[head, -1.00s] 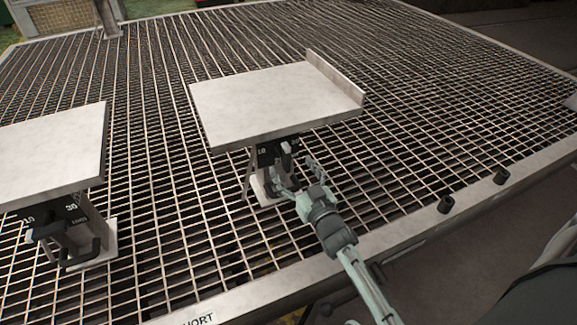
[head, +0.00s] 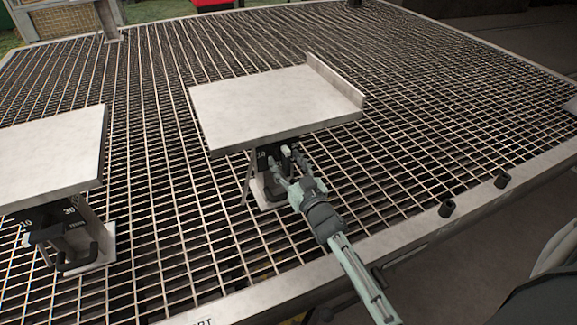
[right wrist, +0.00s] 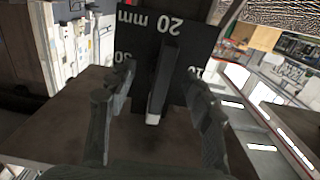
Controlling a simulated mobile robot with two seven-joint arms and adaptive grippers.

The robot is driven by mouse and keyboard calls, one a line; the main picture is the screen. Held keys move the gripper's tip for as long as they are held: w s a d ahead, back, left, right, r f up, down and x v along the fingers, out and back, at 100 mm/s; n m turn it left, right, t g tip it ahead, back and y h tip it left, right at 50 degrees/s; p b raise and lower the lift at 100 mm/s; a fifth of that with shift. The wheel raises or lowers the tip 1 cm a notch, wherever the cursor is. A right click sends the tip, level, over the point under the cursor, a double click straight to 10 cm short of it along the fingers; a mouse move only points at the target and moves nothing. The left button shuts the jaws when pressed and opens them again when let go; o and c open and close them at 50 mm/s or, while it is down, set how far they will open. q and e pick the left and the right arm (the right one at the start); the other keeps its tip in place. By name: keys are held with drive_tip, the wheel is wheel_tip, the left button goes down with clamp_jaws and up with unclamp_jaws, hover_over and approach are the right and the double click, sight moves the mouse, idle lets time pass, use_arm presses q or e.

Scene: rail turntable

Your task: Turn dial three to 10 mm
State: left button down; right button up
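The dial (head: 262,158) is a black plate under the front edge of the right grey platform. In the right wrist view the dial plate (right wrist: 197,25) shows "20 mm" upside down, with partly hidden numbers lower on both sides. Its black lever (right wrist: 163,80) has a pale tip and lies along the middle. My right gripper (head: 290,167) is at the dial. In the right wrist view its fingers (right wrist: 159,78) are open, one on each side of the lever, with gaps visible. No dial number three is readable. My left gripper is out of view.
A second platform (head: 50,150) stands at left, with its own black dial (head: 48,226) marked 10 and 30 and a dark handle below. Both stand on a metal grating (head: 180,230). Grating between the platforms is clear.

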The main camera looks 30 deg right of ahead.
clamp_jaws()
drive_tip(key=n, duration=0.4)
drive_tip(key=shift+f+b, duration=0.1)
drive_tip(key=shift+b, duration=0.25)
drive_tip(key=n+b, duration=0.1)
drive_tip(key=n, duration=0.4)
drive_tip(key=n+b, duration=0.1)
drive_tip(key=n, duration=0.3)
drive_tip(key=n+b, duration=0.1)
drive_tip(key=n, duration=0.3)
drive_tip(key=c, duration=0.5)
unclamp_jaws()
drive_tip(key=shift+n, duration=0.4)
drive_tip(key=o, duration=1.5)
drive_tip(key=shift+c, duration=0.2)
